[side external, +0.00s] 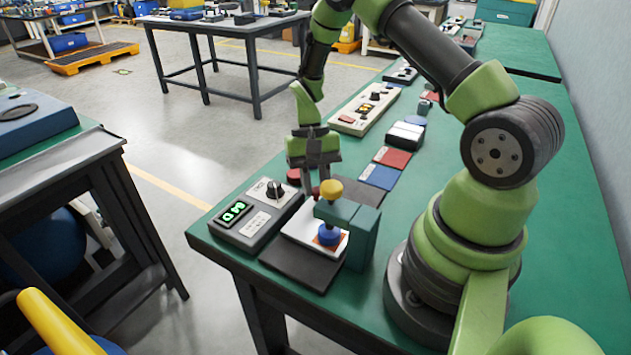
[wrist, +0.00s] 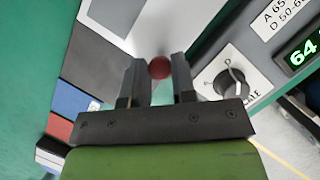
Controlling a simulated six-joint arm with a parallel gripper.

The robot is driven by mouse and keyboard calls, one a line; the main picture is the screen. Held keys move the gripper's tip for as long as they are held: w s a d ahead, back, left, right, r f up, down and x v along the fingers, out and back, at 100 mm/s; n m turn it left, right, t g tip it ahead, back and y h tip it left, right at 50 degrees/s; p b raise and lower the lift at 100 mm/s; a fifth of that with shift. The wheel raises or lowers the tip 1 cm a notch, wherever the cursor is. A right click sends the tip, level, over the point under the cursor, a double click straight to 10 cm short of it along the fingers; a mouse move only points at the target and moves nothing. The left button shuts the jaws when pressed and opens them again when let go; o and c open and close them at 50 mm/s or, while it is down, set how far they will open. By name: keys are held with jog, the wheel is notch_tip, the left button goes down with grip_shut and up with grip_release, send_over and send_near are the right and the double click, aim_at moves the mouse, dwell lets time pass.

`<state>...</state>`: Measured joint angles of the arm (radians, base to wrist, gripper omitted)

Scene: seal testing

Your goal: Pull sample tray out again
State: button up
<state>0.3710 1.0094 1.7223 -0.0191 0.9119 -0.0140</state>
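The sample tray is a white plate (side external: 299,231) on a dark base (side external: 301,264) at the near edge of the green bench. A blue round piece (side external: 329,235) is over it, below a teal press head with a yellow knob (side external: 330,189). A pale plate beyond my fingers in the wrist view (wrist: 190,22) may be the tray. My gripper (side external: 314,186) is pointed down just behind the press head. In the wrist view its two fingers (wrist: 160,72) stand either side of a red ball knob (wrist: 159,68), which fills the gap. I cannot tell whether they grip it.
A control box (side external: 258,210) with a green display and black dial stands left of the tray. The teal press column (side external: 363,238) stands to its right. Red and blue plates (side external: 386,167) and instruments (side external: 364,108) line the bench behind.

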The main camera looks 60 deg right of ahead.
grip_shut()
jog(key=d, duration=0.9)
jog(key=shift+w+d, duration=0.1)
jog(key=shift+d, duration=0.25)
jog(key=o, duration=0.8)
grip_release()
jog(key=shift+r, duration=0.1)
jog(key=v, duration=0.9)
jog(key=shift+w+d+r, duration=0.1)
jog(key=shift+r, duration=0.3)
